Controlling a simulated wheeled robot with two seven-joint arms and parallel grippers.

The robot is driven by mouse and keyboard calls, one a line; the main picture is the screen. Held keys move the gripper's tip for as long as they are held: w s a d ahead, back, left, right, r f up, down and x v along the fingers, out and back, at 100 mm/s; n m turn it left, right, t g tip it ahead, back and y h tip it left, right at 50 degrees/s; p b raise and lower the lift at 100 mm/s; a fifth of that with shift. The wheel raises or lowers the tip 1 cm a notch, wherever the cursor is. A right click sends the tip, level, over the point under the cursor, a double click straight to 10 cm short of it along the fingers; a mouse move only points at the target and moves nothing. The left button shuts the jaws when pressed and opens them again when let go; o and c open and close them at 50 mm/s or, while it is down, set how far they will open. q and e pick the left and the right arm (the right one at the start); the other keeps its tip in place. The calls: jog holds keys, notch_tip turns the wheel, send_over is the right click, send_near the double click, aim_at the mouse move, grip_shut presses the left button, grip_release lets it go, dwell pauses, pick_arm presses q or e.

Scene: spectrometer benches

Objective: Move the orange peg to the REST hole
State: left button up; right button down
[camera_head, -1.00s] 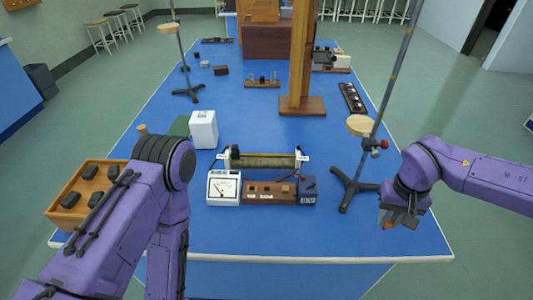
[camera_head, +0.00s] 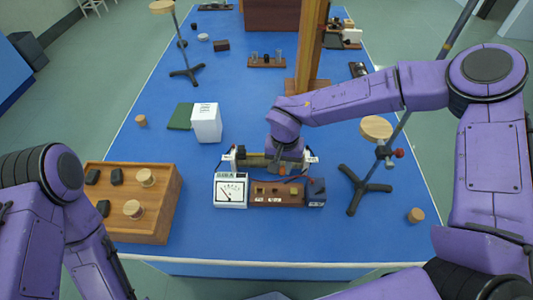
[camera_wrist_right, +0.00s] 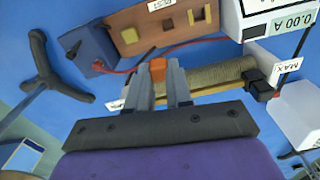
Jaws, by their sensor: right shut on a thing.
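My right gripper (camera_head: 286,168) is over the rheostat, behind the wooden block (camera_head: 278,195) with square holes. In the right wrist view my right gripper (camera_wrist_right: 158,78) is shut on the orange peg (camera_wrist_right: 158,68), whose end shows between the fingertips. The wooden block (camera_wrist_right: 148,40) lies beyond the fingertips there, apart from the peg. It has a row of square holes, and a REST label (camera_wrist_right: 161,5) shows at its far edge, near the middle hole (camera_wrist_right: 168,25). My left arm shows at the lower left of the head view, but its gripper is out of view.
The rheostat (camera_wrist_right: 215,76) lies close beside the fingers. A white meter (camera_head: 230,190) and a dark blue box (camera_head: 316,192) flank the block, with a red wire nearby. A stand (camera_head: 369,187) is to the right, a wooden tray (camera_head: 172,205) to the left. The front table strip is clear.

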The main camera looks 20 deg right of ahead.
pick_arm(q)
notch_tip(320, 180, up, 5)
jog(key=p, duration=0.3)
pick_arm(e)
jog(key=s+a+f+m+b, duration=0.1)
jog(key=b, duration=0.1)
jog(key=a+f+m+b, duration=0.1)
jog(key=m, duration=0.1)
jog(key=shift+s+a+f+b, duration=0.15)
jog(key=shift+s+f+b, duration=0.2)
jog(key=shift+f, duration=0.05)
notch_tip(320, 180, down, 2)
jog(key=shift+w+b, duration=0.1)
jog(key=shift+b, duration=1.05)
pick_arm(q)
notch_tip(320, 180, down, 6)
jog(key=shift+f+b, duration=0.15)
jog(key=shift+b, duration=0.25)
pick_arm(e)
jog(key=shift+f, duration=1.05)
jog(key=c, duration=0.9)
grip_release()
jog(key=shift+c, duration=0.2)
